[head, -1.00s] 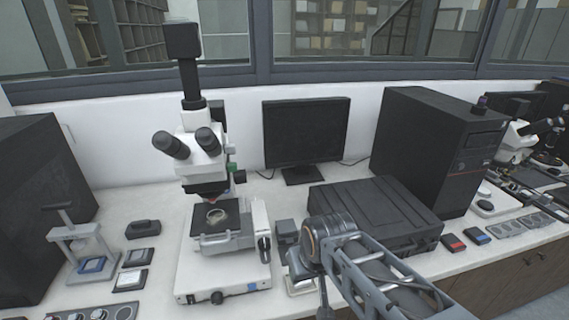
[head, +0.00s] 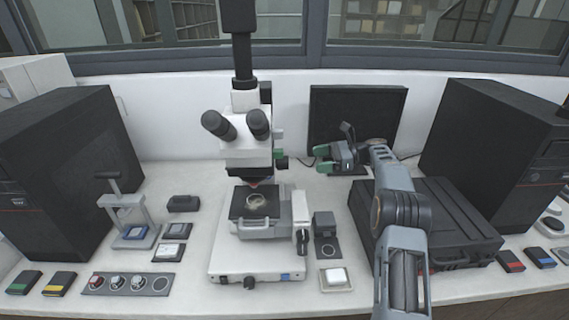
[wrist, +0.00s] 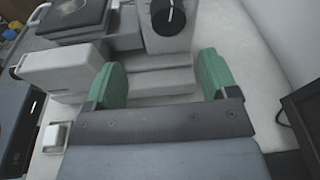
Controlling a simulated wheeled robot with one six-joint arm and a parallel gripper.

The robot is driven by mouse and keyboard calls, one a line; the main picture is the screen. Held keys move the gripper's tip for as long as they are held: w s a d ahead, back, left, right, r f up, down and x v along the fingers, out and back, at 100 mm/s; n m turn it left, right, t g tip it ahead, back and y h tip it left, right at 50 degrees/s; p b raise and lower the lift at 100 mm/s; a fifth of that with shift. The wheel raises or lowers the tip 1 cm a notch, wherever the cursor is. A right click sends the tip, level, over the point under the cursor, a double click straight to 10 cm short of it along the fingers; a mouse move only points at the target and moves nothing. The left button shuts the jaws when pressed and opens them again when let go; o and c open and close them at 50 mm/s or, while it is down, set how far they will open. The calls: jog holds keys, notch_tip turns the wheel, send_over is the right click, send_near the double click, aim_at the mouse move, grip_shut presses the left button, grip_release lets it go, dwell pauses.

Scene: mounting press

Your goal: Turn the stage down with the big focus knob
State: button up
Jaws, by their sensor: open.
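In the wrist view a large black knob with a white line (wrist: 170,16), apparently the focus knob, shows at the top edge, partly cut off. My gripper (head: 321,158), with green fingers, is right of the microscope in front of the monitor. In the wrist view it is open and empty (wrist: 162,72), with the knob ahead of the fingers, apart from them.
A monitor (head: 358,105) stands close behind my gripper. A black case (head: 450,215) lies to the right, below my arm. A small dark block (head: 324,224) and a white tile (head: 336,277) sit right of the microscope base. A hand press (head: 122,205) stands left.

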aim_at(285, 163)
jog(key=a, duration=0.4)
jog(key=w+a+f+y+p, duration=0.1)
jog(key=a, duration=0.3)
jog(key=a+f+m+y, duration=0.1)
jog(key=a, duration=0.2)
jog(key=shift+w+a+p, duration=0.3)
jog(key=shift+a+p, duration=0.05)
jog(key=shift+a, duration=0.05)
jog(key=shift+c, duration=0.4)
jog(key=c, duration=0.8)
jog(key=shift+c, duration=0.2)
jog(key=shift+f+n+b, duration=0.1)
jog(key=shift+n+b, duration=0.2)
jog(key=shift+b, duration=0.05)
